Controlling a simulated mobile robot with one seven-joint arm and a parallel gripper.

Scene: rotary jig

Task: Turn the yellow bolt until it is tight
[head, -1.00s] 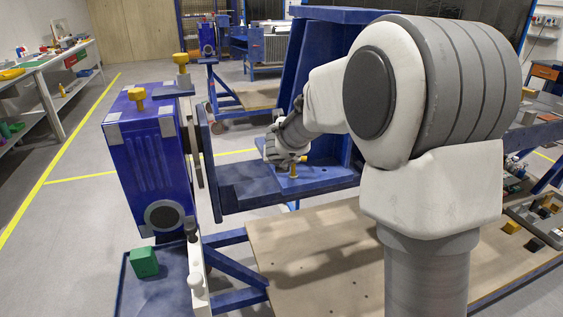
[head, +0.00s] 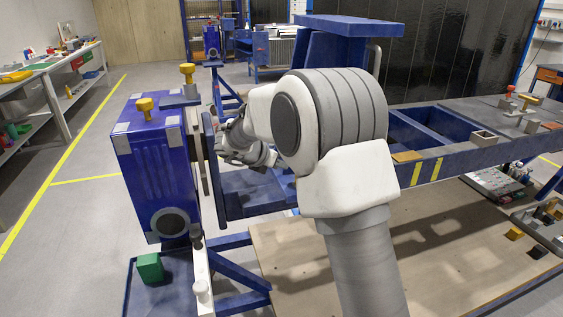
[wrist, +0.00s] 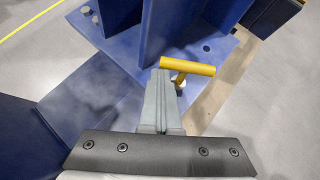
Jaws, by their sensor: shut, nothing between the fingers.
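The yellow bolt (wrist: 187,68) shows in the wrist view, with a T-shaped handle lying crosswise over its short stem. It stands on the blue fixture plate (wrist: 100,95). My gripper (wrist: 160,80) is shut and empty. Its fingertips appear just left of the bolt, close to the handle's left end; I cannot tell whether they touch. In the head view my gripper (head: 232,152) is near the blue upright plate of the jig, and my arm hides this bolt.
A green block (head: 150,267) lies in the blue tray below. A blue bench frame (head: 440,150) extends to the right. The floor at left is clear.

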